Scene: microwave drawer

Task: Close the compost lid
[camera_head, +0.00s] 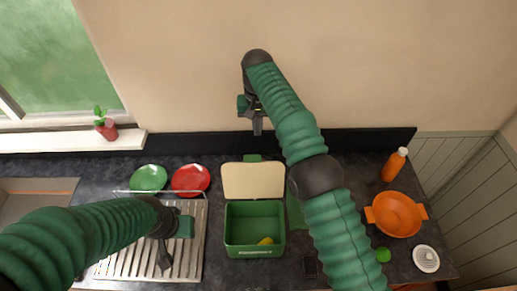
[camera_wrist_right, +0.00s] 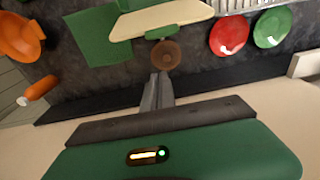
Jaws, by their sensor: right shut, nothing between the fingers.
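The compost bin (camera_head: 254,229) is a green box on the dark counter, its inside open to view with a small yellow item (camera_head: 265,241) at the bottom. Its cream lid (camera_head: 253,181) stands raised at the back edge; the lid also shows at the top of the right wrist view (camera_wrist_right: 165,19). My right gripper (camera_head: 258,127) is shut and empty, above and behind the lid near the wall. In the right wrist view its fingers (camera_wrist_right: 156,88) point toward the lid, apart from it. My left gripper (camera_head: 165,262) hangs over the drying rack; its finger opening is unclear.
A green plate (camera_head: 148,179) and a red plate (camera_head: 190,180) stand left of the bin by the drying rack (camera_head: 190,255). A dark backsplash (camera_head: 200,142) runs along the wall.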

